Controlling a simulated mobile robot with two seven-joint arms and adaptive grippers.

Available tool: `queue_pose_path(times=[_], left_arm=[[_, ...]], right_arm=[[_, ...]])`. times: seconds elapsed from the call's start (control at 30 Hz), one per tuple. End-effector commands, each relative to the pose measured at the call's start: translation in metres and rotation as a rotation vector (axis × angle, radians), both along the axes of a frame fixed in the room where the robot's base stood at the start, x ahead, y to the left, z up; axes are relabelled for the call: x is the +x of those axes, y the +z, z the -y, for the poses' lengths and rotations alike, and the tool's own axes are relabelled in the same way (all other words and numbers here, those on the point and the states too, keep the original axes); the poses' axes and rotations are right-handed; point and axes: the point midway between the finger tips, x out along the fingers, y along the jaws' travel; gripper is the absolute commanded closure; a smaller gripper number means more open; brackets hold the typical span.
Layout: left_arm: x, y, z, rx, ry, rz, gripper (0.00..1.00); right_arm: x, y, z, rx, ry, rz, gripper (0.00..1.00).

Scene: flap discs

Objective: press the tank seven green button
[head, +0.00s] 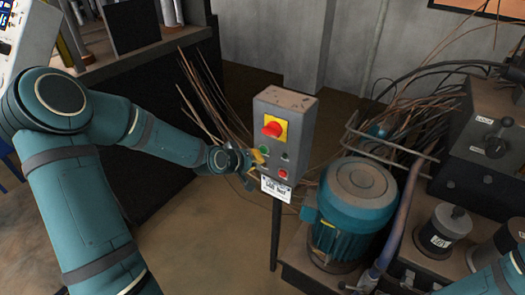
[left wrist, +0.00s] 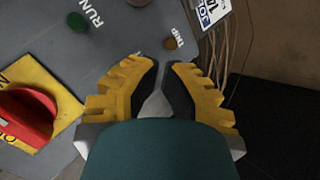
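A grey control box (head: 286,128) stands on a dark post. My left gripper (head: 258,157) is at the box's left front, close to the green button. I cannot tell contact. My right gripper is out of view.
A red button (head: 283,173) is low on the box, above a white label (head: 276,190). An amber lamp (left wrist: 170,44) is marked TRIP. A teal motor (head: 348,212) stands to the right. Brown rods (head: 215,100) lean behind the box. Floor at front left is clear.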

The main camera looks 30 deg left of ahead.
Motion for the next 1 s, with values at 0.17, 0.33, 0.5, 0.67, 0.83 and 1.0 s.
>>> queue_pose_path(times=[0.17, 0.33, 0.5, 0.67, 0.83, 1.0], left_arm=[[0.002, 0.000, 0.000, 0.000, 0.000, 0.000, 1.00], [0.007, 0.000, 0.001, 0.000, -0.001, 0.000, 1.00], [0.009, 0.000, 0.001, 0.000, 0.000, 0.000, 1.00], [0.009, 0.000, 0.001, 0.000, 0.000, 0.000, 1.00], [0.009, 0.000, 0.001, 0.000, 0.000, 0.000, 1.00], [0.011, 0.000, 0.001, 0.000, 0.000, 0.000, 1.00]], right_arm=[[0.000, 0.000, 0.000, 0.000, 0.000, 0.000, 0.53], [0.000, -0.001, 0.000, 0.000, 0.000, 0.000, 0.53], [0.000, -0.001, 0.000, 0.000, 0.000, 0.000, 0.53], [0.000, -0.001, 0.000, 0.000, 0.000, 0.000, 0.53], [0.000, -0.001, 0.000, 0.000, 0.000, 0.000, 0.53], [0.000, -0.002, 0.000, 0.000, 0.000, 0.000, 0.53]])
